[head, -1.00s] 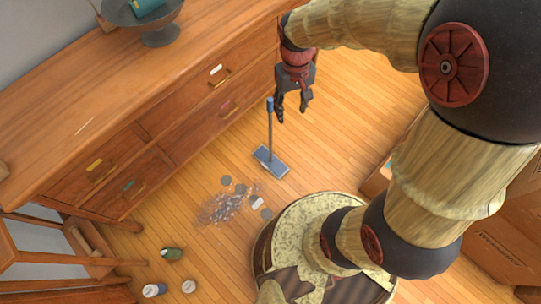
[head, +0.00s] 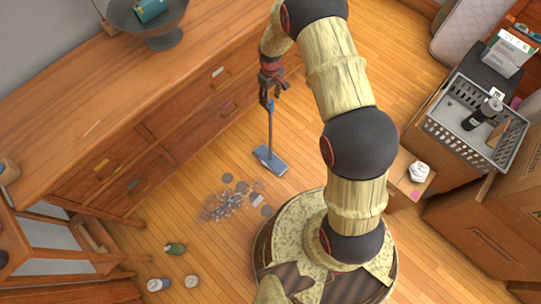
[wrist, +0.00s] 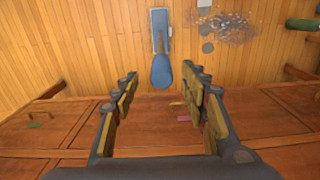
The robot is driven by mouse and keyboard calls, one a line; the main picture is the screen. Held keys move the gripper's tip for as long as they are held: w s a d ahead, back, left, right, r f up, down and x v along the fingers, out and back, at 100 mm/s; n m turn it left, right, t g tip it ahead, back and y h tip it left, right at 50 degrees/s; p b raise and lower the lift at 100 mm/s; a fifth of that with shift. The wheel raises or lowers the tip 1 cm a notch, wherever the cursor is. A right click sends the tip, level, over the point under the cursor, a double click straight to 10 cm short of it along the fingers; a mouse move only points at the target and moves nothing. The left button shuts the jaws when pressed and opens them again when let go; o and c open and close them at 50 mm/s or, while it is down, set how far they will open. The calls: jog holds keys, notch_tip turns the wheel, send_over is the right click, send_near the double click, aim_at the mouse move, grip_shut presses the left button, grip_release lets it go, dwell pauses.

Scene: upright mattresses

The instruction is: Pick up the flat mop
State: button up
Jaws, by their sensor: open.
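The flat mop (head: 270,135) stands upright on the wooden floor in front of the dresser, with a blue-grey flat head and a thin grey handle with a blue top. In the wrist view the mop's blue handle top (wrist: 162,71) lies ahead of and between the fingers, with the flat head beyond it. My gripper (head: 271,95) is open at the handle's top end in the head view. In the wrist view my gripper (wrist: 160,90) shows both fingers spread with nothing between their pads.
The wooden dresser (head: 190,110) stands close behind the mop. Scattered debris (head: 230,203) lies on the floor near the mop head. Several cans and jars (head: 175,249) are at lower left. A grey basket (head: 470,135) and cardboard boxes (head: 480,225) stand at right.

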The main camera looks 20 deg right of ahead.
aim_at(271, 109)
jog(key=shift+a+f+b, duration=0.1)
jog(key=shift+f+b, duration=1.5)
jog(key=shift+f, duration=2.4)
jog(key=shift+r, duration=0.1)
jog(key=shift+c, duration=1.2)
grip_shut()
